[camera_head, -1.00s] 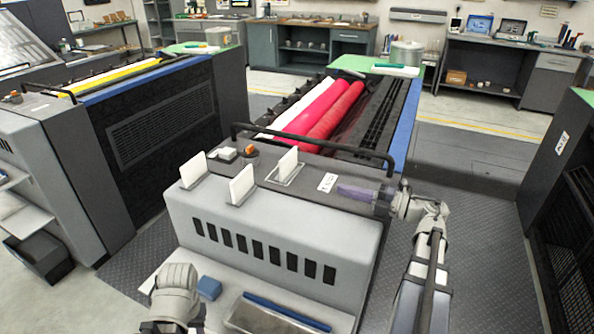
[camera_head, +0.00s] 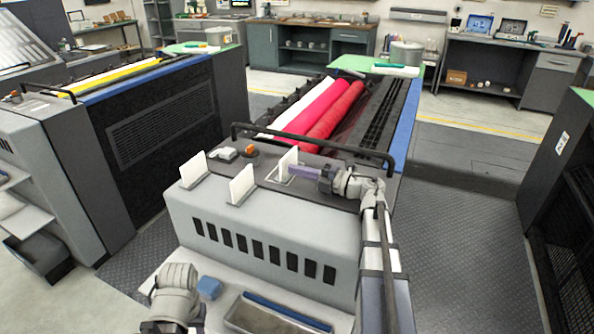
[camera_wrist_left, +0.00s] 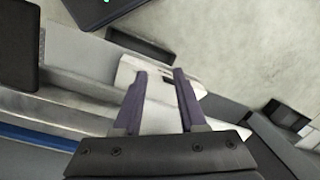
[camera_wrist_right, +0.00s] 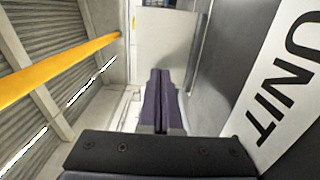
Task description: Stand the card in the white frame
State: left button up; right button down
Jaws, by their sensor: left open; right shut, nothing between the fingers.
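A white card (camera_head: 286,160) stands roughly upright in the pale rectangular frame (camera_head: 268,177) on top of the grey press unit. My right gripper (camera_head: 293,171) is shut and empty at the right side of this card, low down; I cannot tell whether it touches. In the right wrist view, the white card (camera_wrist_right: 165,40) rises just beyond the shut fingers (camera_wrist_right: 160,72). Two more white cards, one at left (camera_head: 193,169) and one in the middle (camera_head: 242,184), stand at the unit's front edge. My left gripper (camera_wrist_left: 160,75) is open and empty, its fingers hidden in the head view.
A black rail (camera_head: 320,138) runs behind the cards, before the red rollers (camera_head: 322,115). A small white block (camera_head: 223,153) and an orange knob (camera_head: 252,150) sit left of the frame. A blue block (camera_head: 209,287) and a tray (camera_head: 270,318) lie on the lower shelf.

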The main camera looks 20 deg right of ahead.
jog(key=shift+w, duration=0.15)
jog(key=shift+w+d, duration=0.1)
jog(key=shift+w, duration=1.1)
jog(key=shift+s, duration=0.1)
